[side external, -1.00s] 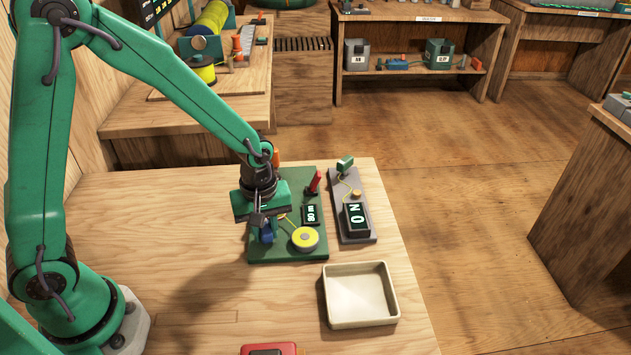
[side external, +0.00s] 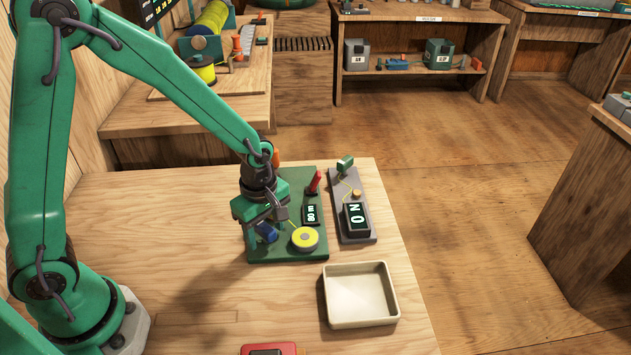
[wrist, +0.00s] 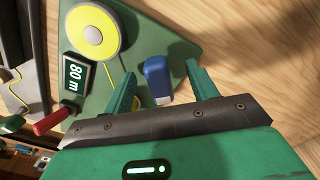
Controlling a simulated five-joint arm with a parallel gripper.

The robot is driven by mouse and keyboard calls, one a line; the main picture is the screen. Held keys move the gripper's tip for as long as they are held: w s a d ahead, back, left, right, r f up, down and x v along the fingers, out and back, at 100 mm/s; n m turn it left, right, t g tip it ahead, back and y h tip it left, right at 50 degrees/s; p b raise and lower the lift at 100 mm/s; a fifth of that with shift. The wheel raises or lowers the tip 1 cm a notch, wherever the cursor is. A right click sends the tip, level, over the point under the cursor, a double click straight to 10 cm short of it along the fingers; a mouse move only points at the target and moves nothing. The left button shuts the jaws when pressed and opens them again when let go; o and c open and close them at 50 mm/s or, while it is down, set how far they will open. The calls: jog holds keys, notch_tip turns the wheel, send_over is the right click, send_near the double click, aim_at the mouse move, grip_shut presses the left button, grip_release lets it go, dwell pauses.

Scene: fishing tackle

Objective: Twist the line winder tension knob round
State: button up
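The line winder is a dark green board (side external: 285,252) with a yellow reel (side external: 305,238), a red lever (side external: 315,183) and a small display (side external: 310,215) reading 80 m. The blue knob (side external: 267,233), which I take as the tension knob, is at the board's near left. My gripper (side external: 265,232) is over it, pointing down. In the wrist view the blue knob (wrist: 157,77) lies between my two green fingers (wrist: 160,85). Gaps show on both sides of it, so my gripper is open and not clamped on it. The knob's base is partly hidden.
A grey board (side external: 353,228) with a display showing the letters O and N stands right of the winder. An empty cream tray (side external: 362,322) is at the front right, and a red object (side external: 268,349) is at the bottom edge. Table to the left is bare.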

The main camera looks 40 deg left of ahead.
jog(key=shift+r, duration=0.15)
jog(key=shift+r, duration=3.35)
jog(key=shift+s+a+r, duration=0.1)
jog(key=shift+r, duration=0.3)
jog(key=s+a+r+m+t, duration=0.2)
jog(key=s+a+r+m, duration=0.1)
jog(key=s+r+m, duration=0.3)
jog(key=s+a+r+m+t, duration=0.3)
jog(key=s+r+m, duration=0.3)
jog(key=m, duration=0.5)
notch_tip(320, 180, up, 2)
jog(key=shift+s+a+r+t, duration=0.1)
jog(key=shift+s+a+t, duration=0.15)
jog(key=shift+a, duration=0.35)
